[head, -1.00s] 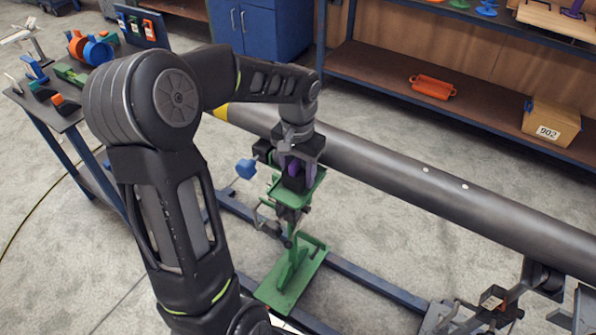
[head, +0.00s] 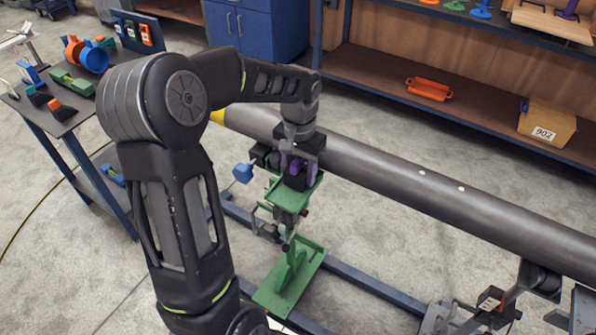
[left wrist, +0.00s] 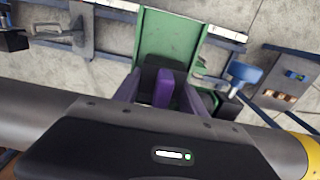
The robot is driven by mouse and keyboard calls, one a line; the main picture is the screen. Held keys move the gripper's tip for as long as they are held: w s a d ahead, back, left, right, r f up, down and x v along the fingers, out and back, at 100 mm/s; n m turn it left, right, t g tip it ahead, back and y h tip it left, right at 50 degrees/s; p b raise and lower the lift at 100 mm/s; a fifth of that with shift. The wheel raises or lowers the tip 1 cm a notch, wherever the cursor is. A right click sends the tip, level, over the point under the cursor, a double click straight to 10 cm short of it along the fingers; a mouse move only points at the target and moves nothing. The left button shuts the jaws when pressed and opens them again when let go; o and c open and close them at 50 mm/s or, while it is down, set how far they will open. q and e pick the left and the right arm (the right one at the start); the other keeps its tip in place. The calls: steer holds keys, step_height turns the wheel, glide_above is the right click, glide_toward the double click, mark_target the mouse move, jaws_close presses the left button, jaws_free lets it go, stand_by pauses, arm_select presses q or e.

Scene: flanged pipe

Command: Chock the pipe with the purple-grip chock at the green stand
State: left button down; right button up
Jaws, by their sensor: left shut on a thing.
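The grey pipe (head: 400,177) runs from upper left to lower right and has a yellow end. The green stand (head: 288,290) stands under the pipe's left part, its green top plate near the pipe. My left gripper (head: 293,170) points down over that plate, shut on the purple grip of a dark chock (head: 298,182). In the left wrist view the purple grip (left wrist: 164,88) is between the fingers, with the dark block beyond it on or just above the green channel (left wrist: 168,35). Whether the chock touches the pipe is hidden. My right gripper is not in view.
A side table (head: 60,125) at left holds small blocks with coloured grips and orange and blue parts. A blue knob (head: 243,172) sticks out left of the stand. A dark support (head: 540,280) stands under the pipe at right. Shelves with a box (head: 548,122) are behind.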

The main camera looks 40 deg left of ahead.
mark_target(299, 158)
arm_select(q)
steer(key=shift+w, duration=0.45)
steer(key=c, duration=0.6)
jaws_free()
steer(key=shift+r+p, duration=0.45)
steer(key=shift+s+r+p, duration=0.3)
steer(key=shift+r+p, duration=0.3)
steer(key=shift+r, duration=0.35)
steer(key=shift+r+p, duration=0.35)
steer(key=shift+r, duration=0.1)
steer(key=shift+s+r+p, duration=0.15)
steer(key=shift+r+p, duration=0.4)
steer(key=shift+r, duration=0.3)
steer(key=shift+s+r+p, duration=0.1)
steer(key=shift+r+p, duration=0.45)
steer(key=shift+r, duration=0.25)
